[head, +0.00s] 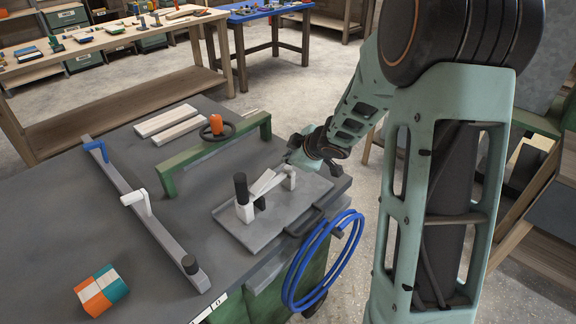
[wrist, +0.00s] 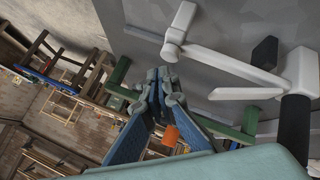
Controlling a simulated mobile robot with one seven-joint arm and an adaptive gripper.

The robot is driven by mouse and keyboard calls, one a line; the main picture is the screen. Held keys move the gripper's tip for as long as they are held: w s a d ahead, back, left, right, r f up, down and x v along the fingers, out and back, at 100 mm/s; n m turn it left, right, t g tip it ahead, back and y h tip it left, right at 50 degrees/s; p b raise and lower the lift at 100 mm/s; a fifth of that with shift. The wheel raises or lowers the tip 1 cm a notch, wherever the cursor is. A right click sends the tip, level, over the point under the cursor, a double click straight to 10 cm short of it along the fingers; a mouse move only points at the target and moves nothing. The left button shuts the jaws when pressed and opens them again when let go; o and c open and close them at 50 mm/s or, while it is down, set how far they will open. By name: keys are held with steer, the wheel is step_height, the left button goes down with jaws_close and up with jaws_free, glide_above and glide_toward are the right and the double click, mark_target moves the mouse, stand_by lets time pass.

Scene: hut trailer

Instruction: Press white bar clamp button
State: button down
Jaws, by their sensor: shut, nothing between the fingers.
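A grey bar clamp (head: 150,225) lies on the dark bench, with a blue jaw (head: 95,146), a white sliding piece (head: 137,197) and a black end knob (head: 189,264). To its right, a grey plate (head: 265,228) carries a white clamp (head: 245,211) with a black upright handle (head: 240,187) and a white upright end (head: 289,177). My gripper (head: 296,156) is shut and empty beside that white end. In the wrist view my gripper (wrist: 160,76) is just below the white end (wrist: 178,34); I cannot tell whether they touch. No separate button can be made out.
White strips (head: 170,122) lie at the back. A blue hose coil (head: 320,265) hangs at the bench's right edge. A coloured block (head: 100,291) sits front left.

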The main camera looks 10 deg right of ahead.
mark_target(289, 169)
steer(key=shift+r, duration=0.1)
step_height(289, 169, up, 5)
steer(key=p, duration=0.5)
stand_by(0.9)
